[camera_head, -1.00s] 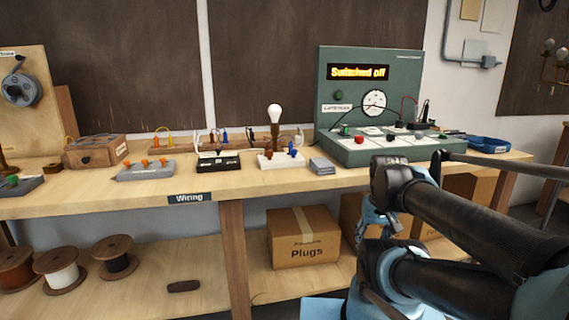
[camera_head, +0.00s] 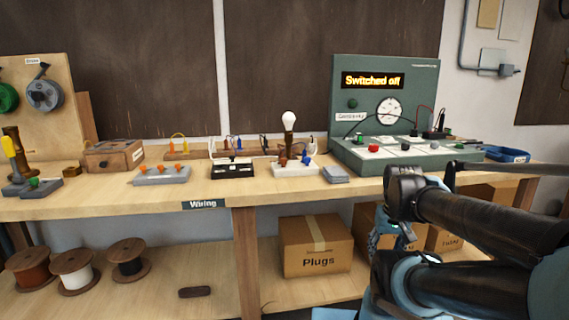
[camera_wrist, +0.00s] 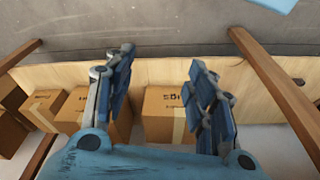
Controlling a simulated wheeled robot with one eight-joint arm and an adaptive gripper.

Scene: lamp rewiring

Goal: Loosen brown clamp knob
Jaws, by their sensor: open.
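A white terminal block (camera_head: 296,170) stands on the wiring bench with a lit-looking white bulb (camera_head: 288,118) on a dark holder behind it. A small brown knob (camera_head: 283,161) sits on the block's left part, and a blue knob (camera_head: 306,160) sits to its right. My gripper (camera_wrist: 160,60) is open and empty in the wrist view, its two blue fingers apart, with the lower shelf and cardboard boxes beyond them. The knob does not show in the wrist view. In the head view my arm is at the right, apart from the block, and the fingers cannot be made out clearly.
A black block (camera_head: 232,171) and a grey block with orange knobs (camera_head: 161,176) stand to the left. A green console (camera_head: 385,152) reading "Switched off" stands right, with a grey stack (camera_head: 335,175) before it. The bench's front strip (camera_head: 270,188) is clear.

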